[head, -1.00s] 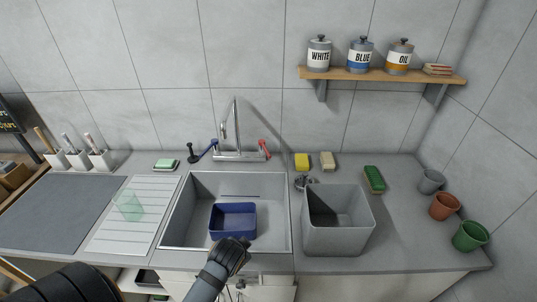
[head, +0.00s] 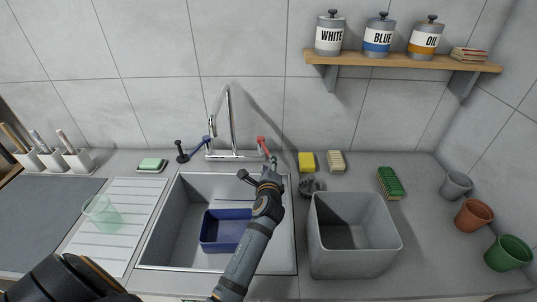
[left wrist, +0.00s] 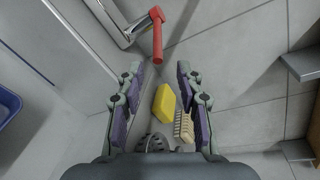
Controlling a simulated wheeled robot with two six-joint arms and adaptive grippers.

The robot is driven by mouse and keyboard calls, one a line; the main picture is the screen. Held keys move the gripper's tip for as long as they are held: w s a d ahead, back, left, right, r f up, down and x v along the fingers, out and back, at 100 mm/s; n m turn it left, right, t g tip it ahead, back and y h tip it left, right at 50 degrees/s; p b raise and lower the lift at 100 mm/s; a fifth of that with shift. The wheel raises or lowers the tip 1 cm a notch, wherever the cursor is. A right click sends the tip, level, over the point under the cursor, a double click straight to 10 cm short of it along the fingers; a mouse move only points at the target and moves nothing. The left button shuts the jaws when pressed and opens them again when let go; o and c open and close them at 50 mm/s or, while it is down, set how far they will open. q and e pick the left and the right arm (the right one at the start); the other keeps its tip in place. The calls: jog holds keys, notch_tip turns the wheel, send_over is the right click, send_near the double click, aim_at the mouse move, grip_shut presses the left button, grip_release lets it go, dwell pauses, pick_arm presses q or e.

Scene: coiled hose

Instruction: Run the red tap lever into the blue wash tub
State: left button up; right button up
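The red tap lever (head: 263,146) stands at the right end of the chrome tap (head: 228,152) behind the sink. It also shows at the top of the left wrist view (left wrist: 158,38), beyond my fingertips. My left gripper (head: 270,166) is just in front of the lever, above the sink's back right corner. In the left wrist view the left gripper (left wrist: 160,70) has its two fingers spread, with nothing held between them. The blue wash tub (head: 222,246) sits in the sink (head: 165,236), partly hidden by my left arm. My right gripper is out of view.
A blue lever (head: 200,145) is at the tap's left. A yellow sponge (head: 306,162), a tan brush (head: 336,161) and a grey bin (head: 352,264) are right of the sink. A shelf (head: 400,62) with jars hangs above.

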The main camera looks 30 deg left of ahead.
aim_at(268, 153)
pick_arm(q)
jog(key=x, duration=0.7)
jog(key=shift+w+a+f, duration=0.15)
jog(key=shift+w+f, duration=0.05)
jog(key=shift+w, duration=0.05)
jog(key=shift+w+a, duration=0.1)
jog(key=shift+w, duration=0.3)
jog(key=shift+a+f, duration=0.15)
jog(key=shift+c, duration=0.2)
jog(key=c, duration=0.7)
grip_shut()
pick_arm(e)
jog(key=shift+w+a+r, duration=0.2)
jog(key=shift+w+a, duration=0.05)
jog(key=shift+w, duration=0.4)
